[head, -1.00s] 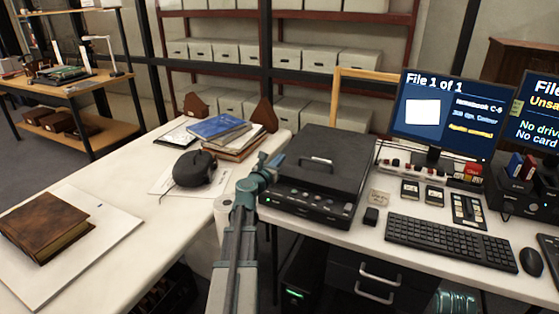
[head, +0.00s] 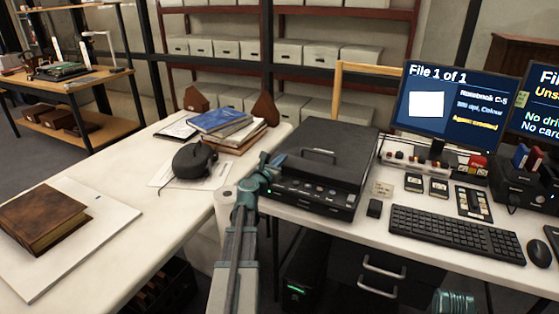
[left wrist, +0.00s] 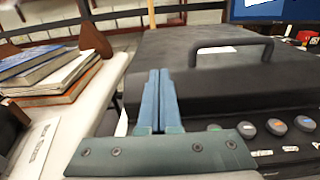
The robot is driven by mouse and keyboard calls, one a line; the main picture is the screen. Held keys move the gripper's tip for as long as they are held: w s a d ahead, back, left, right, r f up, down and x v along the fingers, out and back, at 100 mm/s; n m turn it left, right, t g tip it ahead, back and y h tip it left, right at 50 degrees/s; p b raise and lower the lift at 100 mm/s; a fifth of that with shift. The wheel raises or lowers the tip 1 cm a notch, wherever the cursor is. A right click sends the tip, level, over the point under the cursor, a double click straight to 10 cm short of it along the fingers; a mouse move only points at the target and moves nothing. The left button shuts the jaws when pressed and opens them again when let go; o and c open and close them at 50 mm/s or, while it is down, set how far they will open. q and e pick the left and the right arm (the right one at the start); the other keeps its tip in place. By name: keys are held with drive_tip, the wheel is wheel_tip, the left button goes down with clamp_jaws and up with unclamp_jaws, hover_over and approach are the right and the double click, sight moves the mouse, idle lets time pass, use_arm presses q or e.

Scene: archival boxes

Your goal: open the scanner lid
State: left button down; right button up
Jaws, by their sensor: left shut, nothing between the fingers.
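The black flatbed scanner (head: 318,166) stands on the right-hand desk with its lid (head: 335,147) down. A raised handle (head: 318,153) sits on the lid, and a row of buttons (head: 307,190) runs along the front panel. My left gripper (head: 271,160) is at the scanner's left front corner, shut and empty. In the left wrist view its closed fingers (left wrist: 154,98) point forward along the scanner's left side; the lid handle (left wrist: 232,48) is to their right. I cannot tell whether the fingers touch the scanner.
Books (head: 220,124) and a black rounded device (head: 194,160) lie on the left table. A brown book (head: 42,215) rests on a white board. A keyboard (head: 447,229), small devices and a monitor (head: 452,108) stand right of the scanner. A gap separates the two tables.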

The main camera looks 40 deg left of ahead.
use_arm(q)
drive_tip(key=s+d+f+b, duration=0.2)
drive_tip(key=s+f, duration=0.1)
drive_tip(key=s, duration=0.7)
drive_tip(key=t, duration=0.1)
approach(308, 166)
wheel_tip(308, 166, up, 2)
drive_tip(key=shift+w+r, duration=0.1)
drive_tip(key=p+x, duration=0.1)
drive_tip(key=x, duration=0.9)
use_arm(e)
wheel_tip(308, 166, down, 2)
drive_tip(key=shift+f, duration=0.1)
